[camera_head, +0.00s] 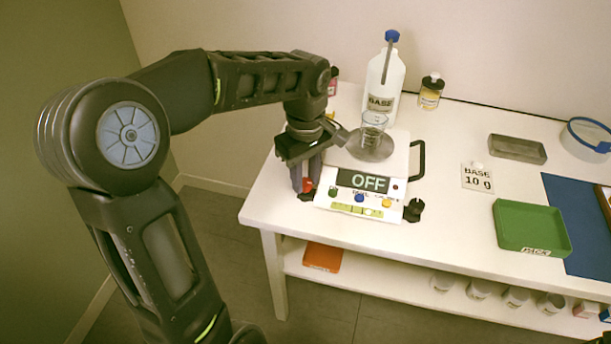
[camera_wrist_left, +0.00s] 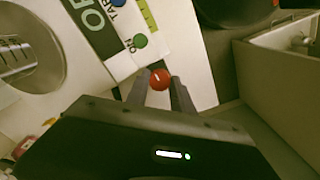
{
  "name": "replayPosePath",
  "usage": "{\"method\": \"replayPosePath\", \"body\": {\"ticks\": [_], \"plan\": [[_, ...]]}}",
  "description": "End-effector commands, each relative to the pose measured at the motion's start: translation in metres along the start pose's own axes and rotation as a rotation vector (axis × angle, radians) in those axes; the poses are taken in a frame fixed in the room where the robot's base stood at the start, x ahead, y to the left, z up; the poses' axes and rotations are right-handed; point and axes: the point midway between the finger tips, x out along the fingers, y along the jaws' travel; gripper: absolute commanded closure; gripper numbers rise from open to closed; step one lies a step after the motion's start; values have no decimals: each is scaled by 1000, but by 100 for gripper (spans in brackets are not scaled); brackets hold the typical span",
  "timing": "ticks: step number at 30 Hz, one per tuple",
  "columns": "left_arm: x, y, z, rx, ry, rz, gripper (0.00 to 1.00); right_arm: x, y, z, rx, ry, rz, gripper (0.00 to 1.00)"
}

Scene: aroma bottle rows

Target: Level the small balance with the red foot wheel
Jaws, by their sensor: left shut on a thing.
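The small balance (camera_head: 346,201) stands on the left part of the white table, with a display reading OFF (camera_head: 362,181). A round metal pan with a glass beaker (camera_head: 373,127) on it is on top. A yellow-green level strip (camera_head: 356,210) runs along its front; its bubble is too small to read. The red foot wheel (camera_head: 308,185) is at the front left corner. My left gripper (camera_head: 306,176) comes down over it. In the left wrist view the red wheel (camera_wrist_left: 160,79) sits between the fingertips, which are shut on it. My right gripper is not in view.
A black foot wheel (camera_head: 413,210) and a black handle (camera_head: 418,160) are on the balance's right. A white BASE bottle (camera_head: 385,85) and an amber bottle (camera_head: 430,92) stand behind. A green tray (camera_head: 531,228), grey tray (camera_head: 517,149) and BASE 10 g card (camera_head: 477,177) lie right.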

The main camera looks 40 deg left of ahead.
Motion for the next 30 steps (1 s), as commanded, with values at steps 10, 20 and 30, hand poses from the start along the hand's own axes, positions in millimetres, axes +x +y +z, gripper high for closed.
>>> {"method": "replayPosePath", "body": {"ticks": [10,20,30], "plan": [[-1,0,0,40,0,0,100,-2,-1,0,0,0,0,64],[-2,0,0,220,0,-1,100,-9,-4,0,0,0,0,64],[-2,0,0,527,1,0,100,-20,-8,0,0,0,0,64]]}}
